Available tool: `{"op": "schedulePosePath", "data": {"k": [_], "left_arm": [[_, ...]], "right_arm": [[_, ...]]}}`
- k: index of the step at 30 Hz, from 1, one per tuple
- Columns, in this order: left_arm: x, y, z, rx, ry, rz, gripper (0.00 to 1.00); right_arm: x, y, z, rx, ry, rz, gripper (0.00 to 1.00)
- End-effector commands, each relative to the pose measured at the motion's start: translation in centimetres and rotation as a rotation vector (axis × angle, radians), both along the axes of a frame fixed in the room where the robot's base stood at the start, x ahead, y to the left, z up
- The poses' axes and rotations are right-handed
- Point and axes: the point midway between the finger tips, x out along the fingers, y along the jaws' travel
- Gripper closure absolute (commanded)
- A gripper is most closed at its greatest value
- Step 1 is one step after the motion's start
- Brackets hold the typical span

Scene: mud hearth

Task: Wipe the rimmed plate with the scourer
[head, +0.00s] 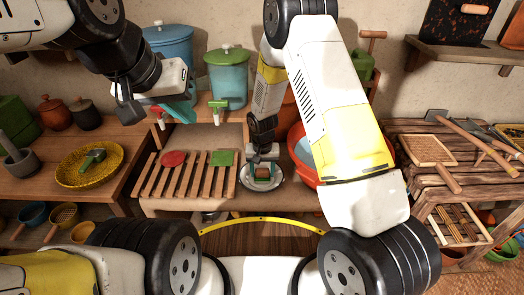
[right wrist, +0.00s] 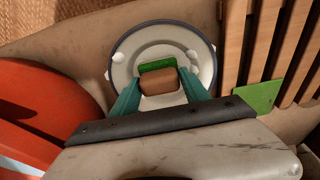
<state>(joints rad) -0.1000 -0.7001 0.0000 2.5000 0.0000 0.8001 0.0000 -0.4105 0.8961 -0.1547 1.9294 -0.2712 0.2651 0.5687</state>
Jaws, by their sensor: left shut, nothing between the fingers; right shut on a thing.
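The rimmed plate (head: 250,184) is white with a dark rim line and lies on the low counter. In the right wrist view the plate (right wrist: 122,72) shows several whitish blobs around its rim. The scourer (right wrist: 158,84) is a small brown block with a green layer. My right gripper (right wrist: 160,78) is shut on the scourer, a teal finger on each side, over the plate's middle. Whether the scourer touches the plate I cannot tell. In the head view my right gripper (head: 262,163) partly hides the plate. My left gripper (head: 184,112) is shut and empty, raised at upper left.
A slatted wooden rack (head: 190,185) with a red disc (head: 173,158) and a green square (head: 222,158) lies left of the plate. A blue-green dispenser (head: 227,80) stands behind.

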Motion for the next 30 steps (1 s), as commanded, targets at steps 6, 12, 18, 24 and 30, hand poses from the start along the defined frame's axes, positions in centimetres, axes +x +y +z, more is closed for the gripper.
{"op": "schedulePosePath", "data": {"k": [6, 12, 18, 24, 30], "left_arm": [[0.0, 0.0, 0.0, 0.0, 0.0, 0.0, 1.0], [0.0, 0.0, 0.0, 0.0, 0.0, 0.0, 1.0], [0.0, 0.0, 0.0, 0.0, 0.0, 0.0, 1.0], [0.0, 0.0, 0.0, 0.0, 0.0, 0.0, 1.0], [0.0, 0.0, 0.0, 0.0, 0.0, 0.0, 1.0]], "right_arm": [[-0.9, 0.1, 0.0, 0.001, -0.001, 0.001, 0.84], [-0.4, 0.1, -0.2, 0.001, -0.002, 0.001, 0.84], [1.3, -0.1, -0.5, 0.001, -0.002, -0.001, 0.84], [2.6, -0.2, -0.6, 0.0, -0.001, -0.001, 0.9], [2.7, -0.3, -0.7, 0.0, 0.0, 0.0, 0.97]]}}
